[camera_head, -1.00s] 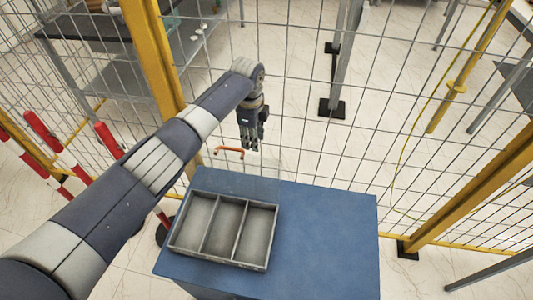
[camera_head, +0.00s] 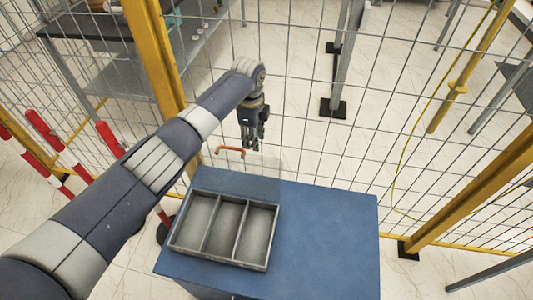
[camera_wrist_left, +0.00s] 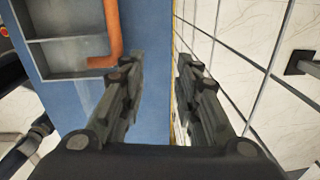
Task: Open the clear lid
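The grey tray (camera_head: 268,238) with three compartments sits on the blue cabinet (camera_head: 330,235). The clear lid (camera_head: 255,178) is a faint see-through panel that appears raised at the tray's back edge; its exact angle is hard to tell. Its orange handle (camera_head: 231,151) shows beyond the tray, and also in the left wrist view (camera_wrist_left: 112,35). My left gripper (camera_head: 250,147) points down just right of the handle in the head view. In the wrist view its fingers (camera_wrist_left: 160,65) are apart with nothing between them, and the handle lies outside, beside the left finger. My right gripper is out of view.
A wire fence (camera_head: 330,150) with yellow posts stands close behind the cabinet and my left gripper. Red and white barrier posts (camera_head: 45,130) are at the left. The cabinet top right of the tray is clear.

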